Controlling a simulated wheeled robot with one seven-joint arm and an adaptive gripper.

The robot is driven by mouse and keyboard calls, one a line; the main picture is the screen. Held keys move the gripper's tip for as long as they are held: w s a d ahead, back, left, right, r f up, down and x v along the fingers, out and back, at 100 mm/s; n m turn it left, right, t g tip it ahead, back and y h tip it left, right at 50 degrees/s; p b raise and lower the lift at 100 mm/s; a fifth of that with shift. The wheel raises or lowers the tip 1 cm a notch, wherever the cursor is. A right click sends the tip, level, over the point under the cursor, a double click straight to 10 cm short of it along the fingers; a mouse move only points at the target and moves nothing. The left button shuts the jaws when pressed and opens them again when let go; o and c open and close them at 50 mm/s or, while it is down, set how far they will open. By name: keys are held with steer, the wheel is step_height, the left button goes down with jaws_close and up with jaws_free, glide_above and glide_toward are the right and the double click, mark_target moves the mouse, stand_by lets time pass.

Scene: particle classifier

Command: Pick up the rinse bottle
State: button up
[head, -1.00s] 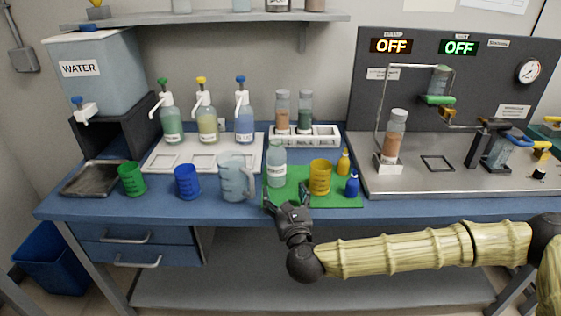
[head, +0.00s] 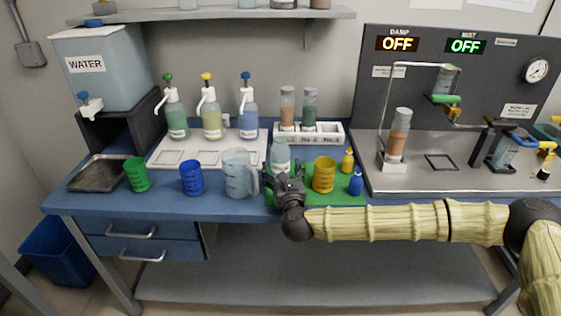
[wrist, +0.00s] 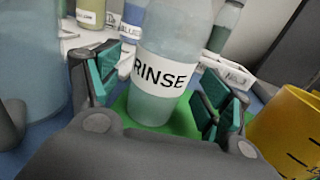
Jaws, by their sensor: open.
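The rinse bottle (wrist: 165,65) is clear with pale green liquid and a white RINSE label. It stands upright on the green mat (wrist: 180,124). In the head view the bottle (head: 280,153) is partly hidden behind my gripper (head: 289,182). In the wrist view my gripper (wrist: 160,90) is open, with one teal-padded finger on each side of the bottle. A narrow gap shows at the left finger; contact at the right finger is hard to tell. The bottle's cap is out of the wrist view.
A yellow cup (head: 324,175) stands close right of my gripper, with a small yellow bottle (head: 347,161) and a blue bottle (head: 356,183) beyond. A clear pitcher (head: 239,174) stands close left. Pump bottles and a white vial rack (head: 309,134) stand behind.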

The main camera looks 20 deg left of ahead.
mark_target(283, 162)
steer(key=shift+w+a, duration=0.2)
steer(key=shift+w, duration=0.3)
steer(key=c, duration=1.4)
steer(key=shift+r, duration=0.25)
steer(key=shift+r, duration=1.55)
steer(key=shift+s+d+r+b, duration=0.3)
steer(key=shift+s+d, duration=0.25)
steer(key=shift+s, duration=2)
steer(key=shift+s+d+r+b, duration=0.2)
steer(key=shift+s+d+b, duration=0.25)
steer(key=shift+s, duration=2.15)
steer(key=shift+s+d+r+b, duration=0.25)
steer(key=shift+s+d, duration=0.4)
steer(key=shift+s, duration=1.9)
steer(key=shift+s, duration=0.1)
